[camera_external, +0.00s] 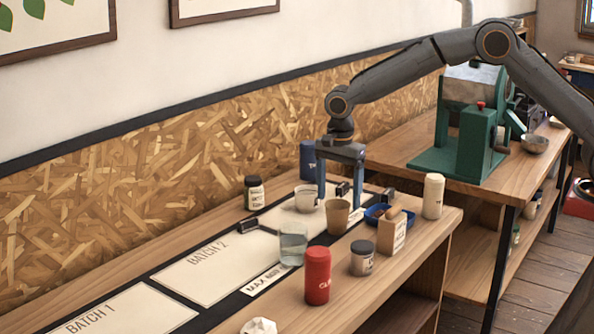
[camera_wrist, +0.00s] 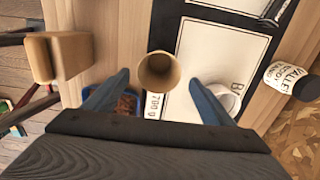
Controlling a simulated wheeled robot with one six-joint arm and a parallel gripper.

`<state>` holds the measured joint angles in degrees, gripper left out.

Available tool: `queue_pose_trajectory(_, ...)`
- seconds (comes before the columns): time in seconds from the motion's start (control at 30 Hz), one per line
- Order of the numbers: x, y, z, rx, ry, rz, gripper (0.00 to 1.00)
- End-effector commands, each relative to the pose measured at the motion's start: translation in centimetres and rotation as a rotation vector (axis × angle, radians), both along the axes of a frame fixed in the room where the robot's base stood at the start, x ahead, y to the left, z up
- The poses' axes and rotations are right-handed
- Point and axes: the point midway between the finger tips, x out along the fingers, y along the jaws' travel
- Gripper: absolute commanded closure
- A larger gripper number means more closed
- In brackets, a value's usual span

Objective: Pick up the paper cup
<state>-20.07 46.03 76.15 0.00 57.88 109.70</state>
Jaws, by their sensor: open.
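The tan paper cup (camera_external: 338,216) stands upright, its open top facing up, near the right end of the bench. In the wrist view the cup (camera_wrist: 158,72) is centred left to right, level with the fingertips or slightly past them. My gripper (camera_external: 339,200) points down with its blue fingers spread, one to each side of the cup. In the wrist view my gripper (camera_wrist: 159,82) shows clear gaps between both fingers and the cup. I cannot tell exactly how far down the fingers reach along it.
A white cup (camera_external: 306,199) stands close to one finger, partly behind it in the wrist view (camera_wrist: 235,98). A glass (camera_external: 292,245), red canister (camera_external: 317,275), lidded jar (camera_external: 362,258), wooden block (camera_external: 392,234) and blue tray (camera_external: 373,214) stand around. The BATCH 2 mat (camera_external: 205,272) is mostly bare.

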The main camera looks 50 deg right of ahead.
Motion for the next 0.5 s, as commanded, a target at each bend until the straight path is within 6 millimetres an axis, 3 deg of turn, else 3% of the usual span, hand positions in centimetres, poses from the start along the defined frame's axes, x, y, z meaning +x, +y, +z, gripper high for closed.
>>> queue_pose_trajectory(0.5, -0.4, 0.8, -5.4, -0.001, 0.002, 0.0, 0.23)
